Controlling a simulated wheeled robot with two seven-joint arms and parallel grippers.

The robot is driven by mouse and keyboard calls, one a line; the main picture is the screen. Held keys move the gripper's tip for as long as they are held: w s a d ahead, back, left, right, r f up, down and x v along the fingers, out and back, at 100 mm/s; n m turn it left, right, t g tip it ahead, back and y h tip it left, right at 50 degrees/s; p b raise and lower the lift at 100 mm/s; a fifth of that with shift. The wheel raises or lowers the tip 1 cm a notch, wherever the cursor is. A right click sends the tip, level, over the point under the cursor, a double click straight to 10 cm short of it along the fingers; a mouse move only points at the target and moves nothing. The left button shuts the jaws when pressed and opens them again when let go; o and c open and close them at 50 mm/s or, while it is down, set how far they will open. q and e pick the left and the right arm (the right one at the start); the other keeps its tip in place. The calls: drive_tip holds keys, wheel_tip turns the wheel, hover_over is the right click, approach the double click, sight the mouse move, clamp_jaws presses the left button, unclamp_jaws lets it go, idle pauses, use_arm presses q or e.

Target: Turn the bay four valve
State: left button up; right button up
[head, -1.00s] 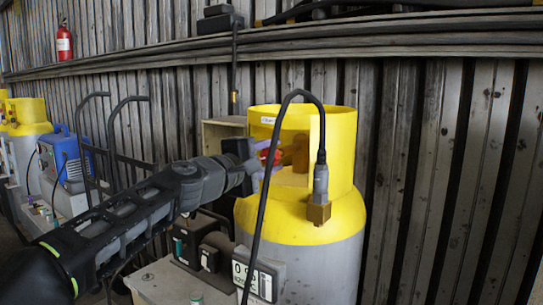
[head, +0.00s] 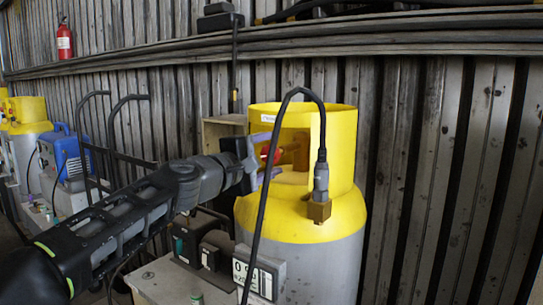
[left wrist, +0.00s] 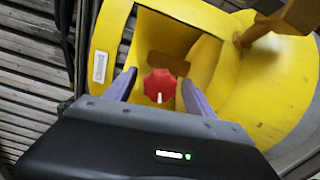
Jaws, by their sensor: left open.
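The red valve knob (left wrist: 160,85) shows in the left wrist view inside the opening of a yellow collar (left wrist: 115,25). In the head view the knob (head: 267,154) is partly hidden behind my left gripper (head: 268,157). The collar tops a grey and yellow cylinder (head: 300,225). In the left wrist view my left gripper (left wrist: 157,88) has its two purple fingers apart, one on each side of the knob. Whether the fingers touch the knob cannot be told. My right gripper is in neither view.
A black hose (head: 262,190) arches in front of the cylinder to a brass fitting (head: 319,210). A scale display (head: 258,275) stands at the cylinder's base. A hand truck (head: 115,140) and a blue machine (head: 65,160) are at the left. A ribbed wall stands close behind.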

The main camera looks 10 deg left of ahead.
use_arm(q)
drive_tip(key=b+v, duration=0.1)
drive_tip(key=v, duration=0.6)
drive_tip(key=shift+s+b, duration=0.15)
drive_tip(key=shift+b, duration=0.25)
drive_tip(key=shift+f, duration=0.1)
